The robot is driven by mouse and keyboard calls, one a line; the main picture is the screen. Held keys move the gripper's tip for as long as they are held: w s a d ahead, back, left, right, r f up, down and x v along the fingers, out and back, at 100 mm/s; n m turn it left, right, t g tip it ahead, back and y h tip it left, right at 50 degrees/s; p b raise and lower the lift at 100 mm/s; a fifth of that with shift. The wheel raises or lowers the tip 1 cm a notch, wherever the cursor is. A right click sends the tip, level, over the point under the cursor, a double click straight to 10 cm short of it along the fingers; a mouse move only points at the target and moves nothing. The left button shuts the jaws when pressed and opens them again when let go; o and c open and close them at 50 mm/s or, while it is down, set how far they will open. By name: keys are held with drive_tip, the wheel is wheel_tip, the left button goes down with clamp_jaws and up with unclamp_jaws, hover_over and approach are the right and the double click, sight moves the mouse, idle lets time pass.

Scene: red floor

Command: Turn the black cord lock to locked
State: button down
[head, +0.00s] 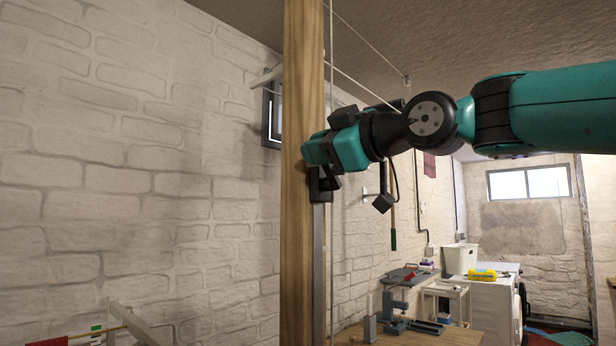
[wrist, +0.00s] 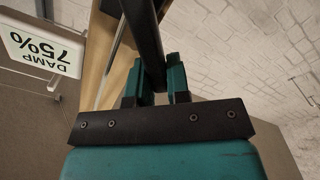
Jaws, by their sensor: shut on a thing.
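My gripper (head: 318,152) is at the wooden post in the head view, its teal end close against the post. In the wrist view my gripper (wrist: 156,80) has its two fingers on either side of a dark bar, the black cord lock (wrist: 143,28), and is shut on it. The bar runs from between the fingers to the top edge. In the head view a black part of the lock (head: 319,186) shows just below my gripper, against the post. The rest of the lock is hidden by my gripper, so its setting cannot be told.
The wooden post (head: 302,255) stands upright in front of a white brick wall (head: 150,170). A cord (head: 331,50) hangs beside it. A workbench (head: 410,337) with a vise stands lower right. In the wrist view a "DAMP 75%" sign (wrist: 42,46) is upper left.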

drive_tip(key=shift+s+a+f+n+b, duration=0.3)
drive_tip(key=shift+f+n+b, duration=0.6)
drive_tip(key=shift+n+b, duration=0.9)
drive_tip(key=shift+s+a+f+n+b, duration=0.25)
drive_tip(key=shift+f+n+b, duration=0.6)
drive_tip(key=shift+n+b, duration=0.95)
drive_tip(key=shift+s+a+f+n+b, duration=0.3)
drive_tip(key=shift+f+n+b, duration=0.8)
drive_tip(key=shift+b, duration=1.2)
drive_tip(key=shift+r+n, duration=0.2)
drive_tip(key=shift+n, duration=0.2)
drive_tip(key=c, duration=1.1)
unclamp_jaws()
